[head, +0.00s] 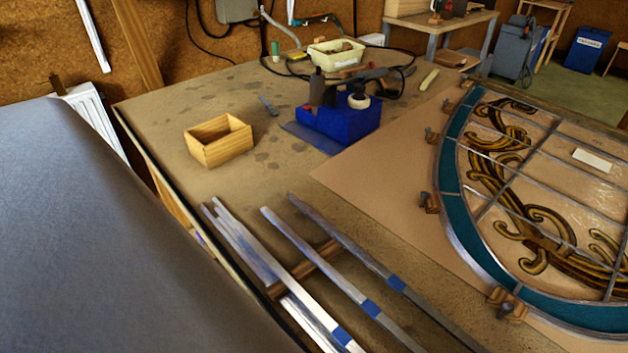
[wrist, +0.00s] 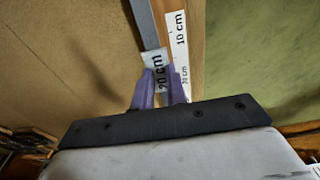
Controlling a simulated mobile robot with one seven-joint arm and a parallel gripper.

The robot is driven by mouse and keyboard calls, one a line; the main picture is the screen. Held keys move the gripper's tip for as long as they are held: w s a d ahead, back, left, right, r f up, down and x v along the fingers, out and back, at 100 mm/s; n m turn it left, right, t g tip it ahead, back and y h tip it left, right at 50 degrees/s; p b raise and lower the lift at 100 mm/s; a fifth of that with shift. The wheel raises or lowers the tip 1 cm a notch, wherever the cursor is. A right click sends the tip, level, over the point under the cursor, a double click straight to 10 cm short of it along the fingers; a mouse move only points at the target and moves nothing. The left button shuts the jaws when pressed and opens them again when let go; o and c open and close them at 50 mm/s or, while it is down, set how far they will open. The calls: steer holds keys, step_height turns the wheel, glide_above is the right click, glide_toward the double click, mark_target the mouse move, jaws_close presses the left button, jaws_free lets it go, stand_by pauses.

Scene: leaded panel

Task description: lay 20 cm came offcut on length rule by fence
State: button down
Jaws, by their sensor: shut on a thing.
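In the wrist view, my gripper (wrist: 163,82) has purple fingers shut on a grey came offcut (wrist: 143,22). The offcut bears a white tag that seems to read 20 cm and runs away from the fingers, tilting up-left. The white length rule (wrist: 177,35), marked 10 cm and 20 cm, shows just right of the offcut. A narrow wooden strip, apparently the fence (wrist: 196,25), runs along the rule's right side. The offcut appears beside the rule, not over it; I cannot tell its height. The fingers hide its near end. The head view does not show my gripper.
In the head view, several long came strips (head: 320,245) with blue bands lie on the bench (head: 190,100). A wooden box (head: 218,140), a blue box (head: 340,125) with tools and a leaded panel (head: 530,200) held by wooden blocks stand beyond. Bare bench surrounds the wooden box.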

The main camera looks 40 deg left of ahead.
steer(key=shift+f+b, duration=2.75)
steer(key=shift+f, duration=1)
steer(key=shift+f, duration=0.3)
steer(key=c, duration=1.3)
jaws_free()
steer(key=shift+c, duration=0.2)
steer(key=r, duration=0.4)
steer(key=d+r+p, duration=0.1)
steer(key=r, duration=0.8)
steer(key=shift+d+r, duration=0.35)
steer(key=shift+r, duration=0.05)
